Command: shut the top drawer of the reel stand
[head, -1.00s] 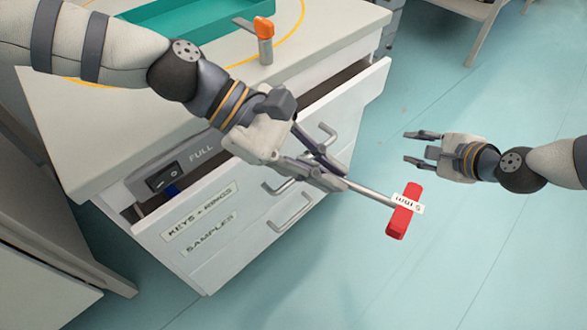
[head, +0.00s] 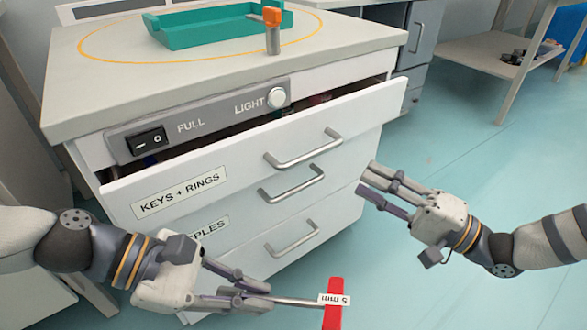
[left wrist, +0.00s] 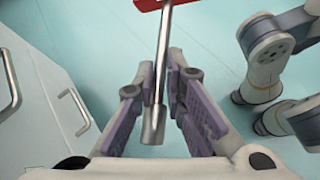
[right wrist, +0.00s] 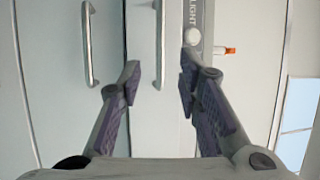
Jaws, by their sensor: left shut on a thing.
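The top drawer (head: 235,178) of the white reel stand, labelled KEYS + RINGS, is pulled partly open; a dark gap shows behind its front. Its bar handle (head: 303,150) is free of both grippers. My left gripper (head: 262,292) is shut on the metal shaft of a red-handled 5 mm tool (head: 333,305), low in front of the stand. The tool's shaft (left wrist: 163,70) shows between the fingers in the left wrist view. My right gripper (head: 368,184) is open and empty near the drawers' right side. The right wrist view shows the top drawer's handle (right wrist: 160,45) between its fingers, apart from them.
On the stand's top are a teal tray (head: 205,27) and an orange-topped post (head: 272,30). A panel with a black switch (head: 147,142) and a white LIGHT button (head: 277,97) sits above the drawer. Lower drawers have handles too.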

